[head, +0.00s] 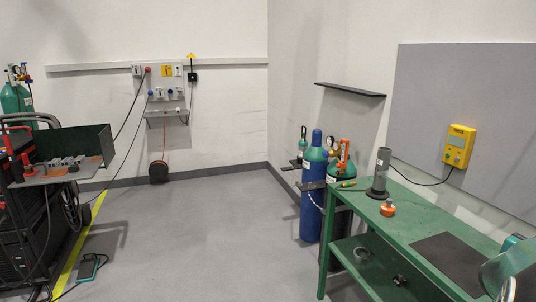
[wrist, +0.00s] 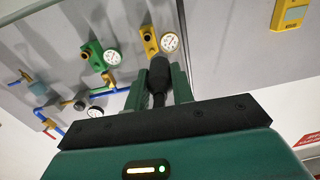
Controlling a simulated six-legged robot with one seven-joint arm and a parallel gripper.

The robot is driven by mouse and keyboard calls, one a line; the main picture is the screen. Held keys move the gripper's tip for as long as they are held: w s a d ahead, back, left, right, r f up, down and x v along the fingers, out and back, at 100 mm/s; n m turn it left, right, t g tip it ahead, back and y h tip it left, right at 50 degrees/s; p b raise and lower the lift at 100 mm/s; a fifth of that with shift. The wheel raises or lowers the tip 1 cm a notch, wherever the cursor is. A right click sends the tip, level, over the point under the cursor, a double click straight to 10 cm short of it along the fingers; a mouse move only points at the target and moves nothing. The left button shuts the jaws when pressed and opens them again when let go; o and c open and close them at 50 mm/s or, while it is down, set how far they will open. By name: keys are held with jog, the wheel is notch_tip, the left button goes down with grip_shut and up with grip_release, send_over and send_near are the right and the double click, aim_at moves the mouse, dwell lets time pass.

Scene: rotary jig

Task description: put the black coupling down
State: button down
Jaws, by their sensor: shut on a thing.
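In the wrist view, my gripper (wrist: 160,68) is shut on the black coupling (wrist: 158,78). The coupling is a dark, narrow-ended piece between the two green fingers. It is held up against a background of wall panel, with no surface seen touching it. Its lower part is hidden by the black gripper plate. In the head view I cannot make out the held coupling or my fingertips.
The green workbench (head: 405,215) at right carries a grey cylinder on a black base (head: 381,172), a small orange-and-white item (head: 387,208) and a dark mat (head: 450,262). Gas cylinders (head: 312,190) stand behind it. Gauges (wrist: 112,57) are on the panel in the wrist view.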

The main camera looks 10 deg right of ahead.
jog(key=w+a+f+n+t+y, duration=0.2)
jog(key=w+a+f+t, duration=0.2)
jog(key=w+a+f, duration=0.4)
jog(key=w+a+f+n+t+y, duration=0.1)
jog(key=w+a+f+n+t, duration=0.2)
jog(key=w+f, duration=0.5)
jog(key=w+a+f+n+t+y, duration=0.4)
jog(key=w+a+f+y, duration=0.15)
jog(key=w+a, duration=0.65)
jog(key=w+a+f+n+t+y, duration=0.15)
jog(key=a+f+n+y, duration=0.35)
jog(key=a, duration=1)
jog(key=a+f+n+t+y, duration=0.15)
jog(key=a+f+y, duration=0.4)
jog(key=a, duration=0.85)
jog(key=s+a+f+h, duration=0.1)
jog(key=s+f, duration=0.4)
jog(key=f, duration=0.2)
jog(key=shift+a+f, duration=0.15)
jog(key=shift+f, duration=0.05)
